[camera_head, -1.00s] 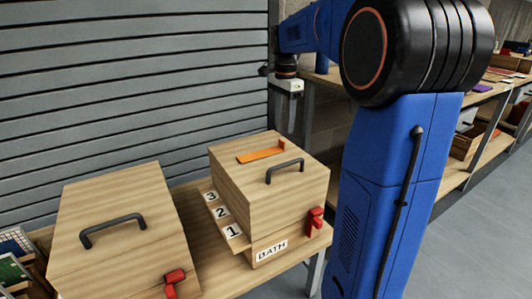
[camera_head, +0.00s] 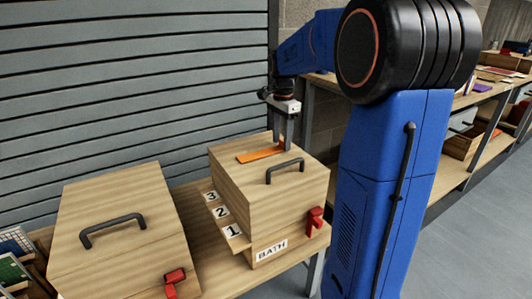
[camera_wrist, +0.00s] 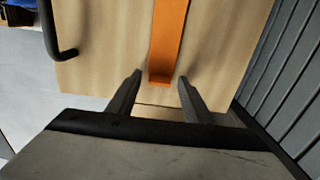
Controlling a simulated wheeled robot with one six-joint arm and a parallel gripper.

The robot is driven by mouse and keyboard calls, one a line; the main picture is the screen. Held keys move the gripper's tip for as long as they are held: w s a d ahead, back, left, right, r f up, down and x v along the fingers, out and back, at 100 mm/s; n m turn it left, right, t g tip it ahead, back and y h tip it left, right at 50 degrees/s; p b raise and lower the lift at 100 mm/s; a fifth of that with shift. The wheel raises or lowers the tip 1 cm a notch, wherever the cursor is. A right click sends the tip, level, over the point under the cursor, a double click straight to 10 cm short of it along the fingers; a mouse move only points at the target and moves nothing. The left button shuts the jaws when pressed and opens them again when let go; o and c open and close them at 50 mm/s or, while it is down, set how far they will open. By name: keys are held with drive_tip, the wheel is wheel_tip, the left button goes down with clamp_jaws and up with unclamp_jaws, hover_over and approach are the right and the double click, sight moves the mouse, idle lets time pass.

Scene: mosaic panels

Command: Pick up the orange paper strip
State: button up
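The orange paper strip (camera_head: 262,155) lies flat on the lid of the wooden box (camera_head: 232,174) marked BATH. It also shows in the wrist view (camera_wrist: 168,45), running away from between my fingers. My gripper (camera_head: 283,143) is at the far right end of the strip, low over the back edge of the lid. In the wrist view my gripper (camera_wrist: 159,76) has its two fingers apart, one on each side of the strip's near end, with nothing held. I cannot tell whether the fingertips touch the lid.
A black handle (camera_head: 285,168) rises from the lid in front of the strip. A red latch (camera_head: 315,219) is on the box's side. A second wooden box (camera_head: 115,190) with a handle stands left. A grey slatted shutter (camera_head: 130,90) is close behind.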

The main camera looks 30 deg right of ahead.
drive_tip(key=c, duration=0.9)
drive_tip(key=shift+o, duration=0.2)
drive_tip(key=shift+r, duration=0.1)
wheel_tip(320, 180, up, 11)
drive_tip(key=shift+f, duration=0.15)
clamp_jaws()
wheel_tip(320, 180, up, 9)
idle(3.1)
